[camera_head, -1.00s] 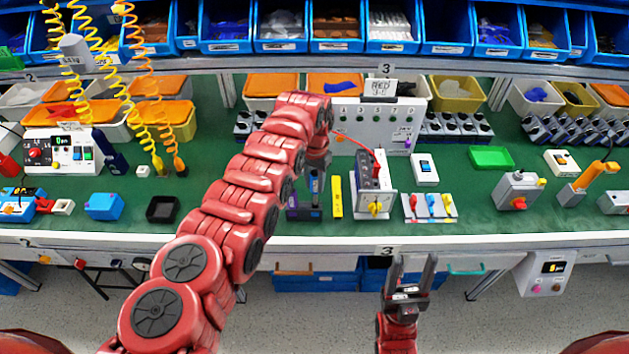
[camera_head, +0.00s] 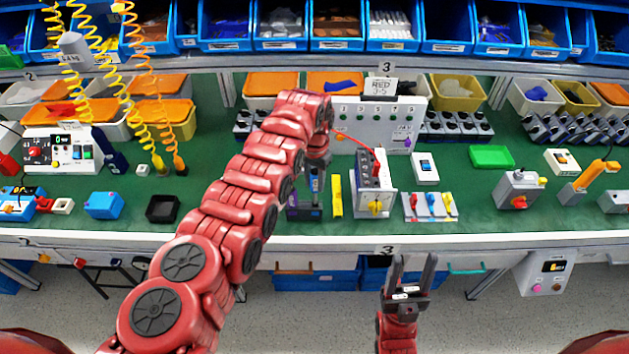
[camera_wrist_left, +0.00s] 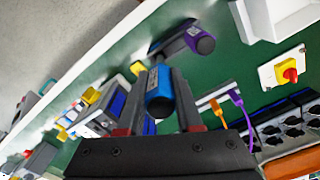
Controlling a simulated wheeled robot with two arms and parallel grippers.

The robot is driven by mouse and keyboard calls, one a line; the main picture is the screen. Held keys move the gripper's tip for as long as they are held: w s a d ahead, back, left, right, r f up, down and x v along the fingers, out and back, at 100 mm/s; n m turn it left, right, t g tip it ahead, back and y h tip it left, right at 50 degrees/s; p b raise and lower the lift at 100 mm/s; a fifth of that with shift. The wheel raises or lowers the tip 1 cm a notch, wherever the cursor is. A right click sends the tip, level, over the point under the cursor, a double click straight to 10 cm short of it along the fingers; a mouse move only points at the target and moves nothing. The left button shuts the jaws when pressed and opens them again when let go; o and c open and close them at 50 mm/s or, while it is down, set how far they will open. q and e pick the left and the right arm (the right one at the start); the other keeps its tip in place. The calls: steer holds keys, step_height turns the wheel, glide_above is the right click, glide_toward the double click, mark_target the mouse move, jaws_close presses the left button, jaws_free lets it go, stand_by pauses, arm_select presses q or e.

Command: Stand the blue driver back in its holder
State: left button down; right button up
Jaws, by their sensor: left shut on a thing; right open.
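The blue driver (camera_wrist_left: 158,92) is held upright between the fingers of my left gripper (camera_wrist_left: 157,105), its round handle end toward the left wrist camera. In the head view my left gripper (camera_head: 315,172) is shut on it just above the dark holder (camera_head: 304,213) near the bench's front. A purple-ended driver (camera_wrist_left: 199,41) stands in the holder beside the blue one; it also shows in the head view (camera_head: 292,198). The blue driver's lower end is hidden, so I cannot tell whether it is inside the holder. My right gripper (camera_head: 411,272) is open and empty in front of the bench.
A yellow block (camera_head: 337,196) stands right of the holder, then a grey boxed unit with a yellow knob (camera_head: 375,205) and a red cable. A white rack panel (camera_head: 378,128) stands behind.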

mark_target(315, 171)
arm_select(q)
steer(key=shift+f, duration=0.2)
steer(key=shift+f+b, duration=3.2)
steer(key=shift+f, duration=0.2)
steer(key=c, duration=0.5)
jaws_free()
steer(key=shift+r, duration=0.1)
step_height(315, 171, up, 11)
steer(key=shift+r+b, duration=0.1)
steer(key=shift+b, duration=1)
step_height(315, 171, up, 5)
steer(key=shift+d+r+p, duration=0.1)
steer(key=shift+p, duration=0.25)
steer(key=shift+r, duration=0.5)
